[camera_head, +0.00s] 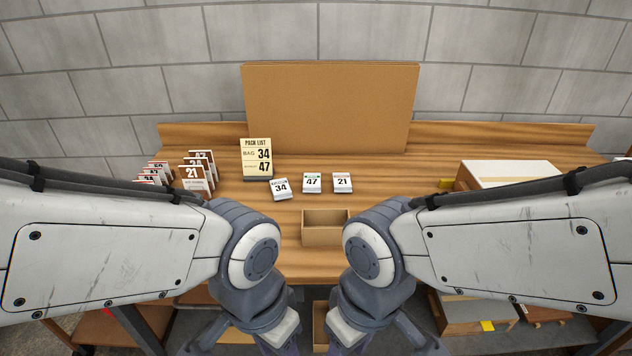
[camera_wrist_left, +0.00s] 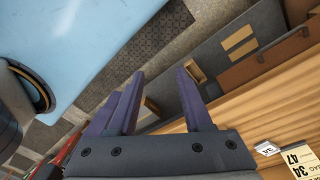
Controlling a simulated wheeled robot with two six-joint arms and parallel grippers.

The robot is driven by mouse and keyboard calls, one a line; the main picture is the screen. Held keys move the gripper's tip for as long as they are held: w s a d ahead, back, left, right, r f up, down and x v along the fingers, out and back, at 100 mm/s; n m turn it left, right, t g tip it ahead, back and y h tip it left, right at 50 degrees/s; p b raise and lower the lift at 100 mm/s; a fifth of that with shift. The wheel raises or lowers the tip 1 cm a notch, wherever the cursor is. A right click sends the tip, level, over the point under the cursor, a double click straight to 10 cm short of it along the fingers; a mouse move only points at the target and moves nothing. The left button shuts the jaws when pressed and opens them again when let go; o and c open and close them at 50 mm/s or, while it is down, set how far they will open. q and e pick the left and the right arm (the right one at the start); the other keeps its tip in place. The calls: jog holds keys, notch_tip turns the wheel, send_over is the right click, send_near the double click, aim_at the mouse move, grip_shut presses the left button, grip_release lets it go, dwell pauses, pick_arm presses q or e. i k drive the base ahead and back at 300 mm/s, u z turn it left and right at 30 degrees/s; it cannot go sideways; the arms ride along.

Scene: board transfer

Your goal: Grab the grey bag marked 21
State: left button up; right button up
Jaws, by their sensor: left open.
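A brown-edged card or bag (camera_head: 193,178) also marked 21 stands in a row at the left. I cannot tell which is the grey bag. My left gripper (camera_wrist_left: 158,95) is open and empty in the left wrist view, its purple fingers apart. It hangs below the bench front in the head view. My right gripper (camera_head: 352,350) is at the bottom edge there, its fingers mostly hidden.
A pack list sign (camera_head: 257,158) reads bag 34 and 47. An open cardboard box (camera_head: 325,232) sits at the bench front. A brown board (camera_head: 330,108) stands at the back. A white-topped box (camera_head: 508,172) is at the right. The bench between is clear.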

aim_at(280, 188)
jog(key=u, duration=0.6)
jog(key=i, duration=0.85)
jog(key=z, duration=1.65)
